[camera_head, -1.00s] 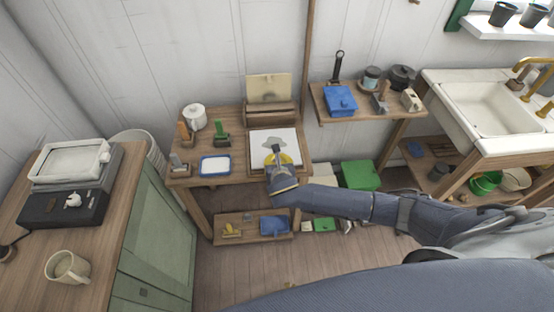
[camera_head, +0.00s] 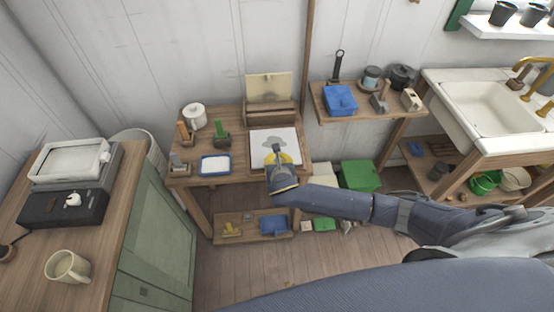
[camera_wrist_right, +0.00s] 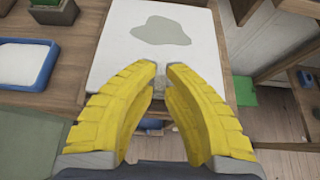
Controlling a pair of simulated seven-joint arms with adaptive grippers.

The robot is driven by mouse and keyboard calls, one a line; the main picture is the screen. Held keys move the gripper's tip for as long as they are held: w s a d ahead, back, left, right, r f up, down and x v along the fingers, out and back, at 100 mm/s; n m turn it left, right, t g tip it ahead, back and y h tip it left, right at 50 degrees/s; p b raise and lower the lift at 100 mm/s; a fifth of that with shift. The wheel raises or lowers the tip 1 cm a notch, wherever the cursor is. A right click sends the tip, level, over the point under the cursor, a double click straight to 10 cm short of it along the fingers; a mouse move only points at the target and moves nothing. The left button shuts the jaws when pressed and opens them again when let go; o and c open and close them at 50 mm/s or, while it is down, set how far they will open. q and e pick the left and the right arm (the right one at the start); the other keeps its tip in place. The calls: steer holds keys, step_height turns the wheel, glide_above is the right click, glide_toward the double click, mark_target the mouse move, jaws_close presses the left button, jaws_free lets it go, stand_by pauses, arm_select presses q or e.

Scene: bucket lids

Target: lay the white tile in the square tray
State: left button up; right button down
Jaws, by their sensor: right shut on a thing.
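My right gripper (camera_head: 275,149) reaches over the front of the white square board (camera_head: 262,137) on the wooden table. In the right wrist view its yellow fingers (camera_wrist_right: 161,72) nearly meet at the board's front part. They are shut on a small pale thing (camera_wrist_right: 158,86) mostly hidden between the tips; I cannot tell whether it is the white tile. A grey-green patch (camera_wrist_right: 162,30) lies on the board beyond the fingertips. Left of the board is a blue-rimmed shallow tray (camera_head: 201,170) with a white inside; no other square tray is clear. My left gripper is not in view.
A green-handled tool (camera_head: 221,134), a white pot (camera_head: 194,116) and a wooden box (camera_head: 270,115) stand around the board. A blue box (camera_head: 341,100) sits on the right shelf. A lower shelf holds a blue item (camera_head: 273,225). The table's front edge is close below the gripper.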

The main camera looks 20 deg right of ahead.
steer(key=shift+f, duration=0.5)
steer(key=c, duration=1.4)
jaws_free()
steer(key=shift+c, duration=0.7)
steer(key=r+v, duration=0.1)
steer(key=v, duration=0.7)
steer(key=shift+w+r, duration=0.25)
steer(key=shift+w, duration=0.15)
